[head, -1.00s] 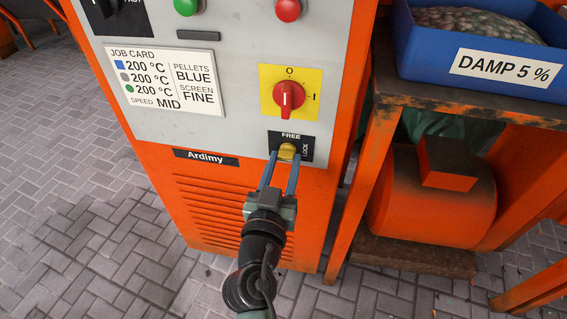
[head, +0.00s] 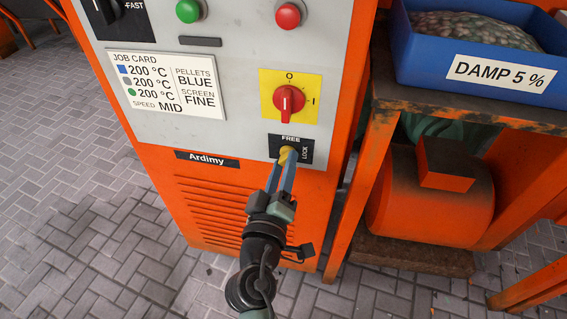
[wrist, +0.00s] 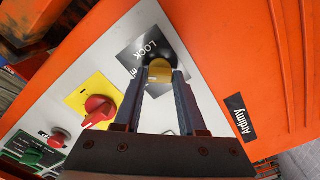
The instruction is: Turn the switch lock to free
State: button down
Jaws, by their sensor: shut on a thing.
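The switch lock is a yellow knob (head: 287,152) on a black plate (head: 304,146) low on the machine's grey front panel. The plate reads FREE at its top and LOCK along its right side. My gripper (head: 285,164) is shut on the knob, with its blue-grey fingers on either side of it. In the wrist view the knob (wrist: 160,74) sits between the two fingertips (wrist: 160,80), with a black collar behind it. The fingers partly hide the knob, and I cannot read its exact pointing direction.
A red rotary switch (head: 289,103) on a yellow plate is just above the lock. Green (head: 190,10) and red (head: 290,14) buttons are higher up. To the right, a bench holds a blue bin (head: 480,68) marked DAMP 5 %. The paved floor at left is clear.

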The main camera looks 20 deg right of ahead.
jog(key=shift+n+p, duration=1.25)
jog(key=shift+n, duration=2.75)
jog(key=shift+c, duration=2.4)
grip_release()
jog(key=v, duration=1.3)
jog(key=shift+p, duration=0.3)
